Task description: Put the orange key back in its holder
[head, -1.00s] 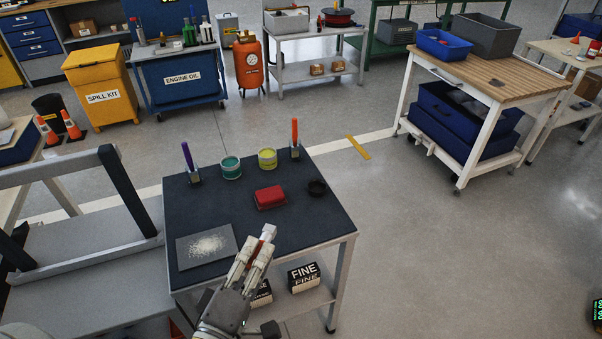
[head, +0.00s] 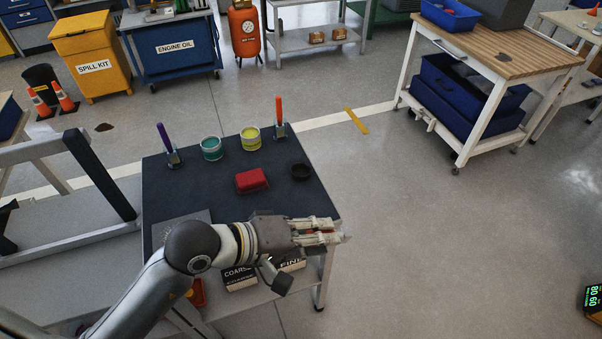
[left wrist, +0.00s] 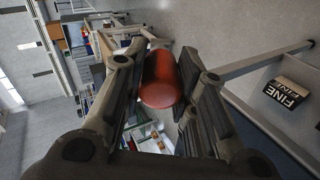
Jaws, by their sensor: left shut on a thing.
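My left gripper (head: 336,231) is over the front right corner of the dark-topped table (head: 215,190) and points right. In the left wrist view its fingers close on a red-orange rounded piece (left wrist: 161,80); I cannot tell if this is the orange key. The held piece is barely visible in the head view. At the table's back edge an orange stick (head: 279,108) stands upright in a small holder (head: 280,130). My right gripper is not in view.
A teal tin (head: 211,148), a yellow tin (head: 251,138), a red block (head: 252,181) and a black round dish (head: 300,171) sit on the table. COARSE (head: 239,276) and FINE boxes lie on its lower shelf. The floor to the right is open.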

